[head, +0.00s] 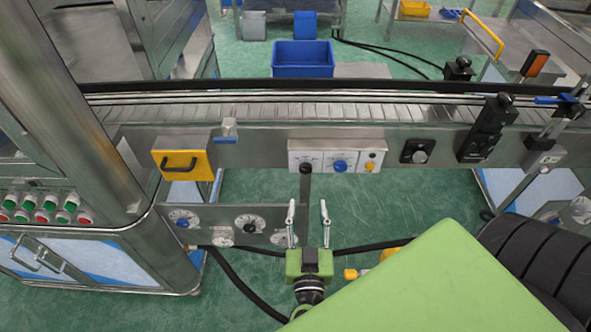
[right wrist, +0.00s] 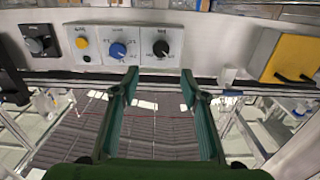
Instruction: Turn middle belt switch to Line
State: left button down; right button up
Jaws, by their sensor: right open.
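A white panel (head: 322,157) on the front of the conveyor carries a black knob (head: 306,168), a blue knob (head: 340,166) and a small yellow knob (head: 370,167). In the right wrist view the order is reversed: yellow (right wrist: 82,43), blue (right wrist: 118,50), black (right wrist: 160,48). Which one is the middle belt switch and its labels are too small to read. My right gripper (head: 308,208) is open and empty, below and in front of the panel, apart from the knobs. In the right wrist view its fingers (right wrist: 158,78) point toward the black knob. My left gripper is not in view.
A yellow box with a black handle (head: 184,163) is left of the panel. A separate black knob (head: 415,151) is to its right. The conveyor belt (head: 270,113) runs above. A lower plate with dials (head: 185,219) is at left, near a steel cabinet (head: 110,262).

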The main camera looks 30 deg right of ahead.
aim_at(306, 170)
jog(key=b+x, duration=0.2)
jog(key=x, duration=0.9)
jog(key=shift+w+f, duration=0.1)
jog(key=shift+w, duration=0.1)
jog(key=shift+w+d, duration=0.25)
jog(key=shift+w, duration=0.3)
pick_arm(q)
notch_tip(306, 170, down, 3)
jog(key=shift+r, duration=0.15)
pick_arm(e)
jog(key=c, duration=1.1)
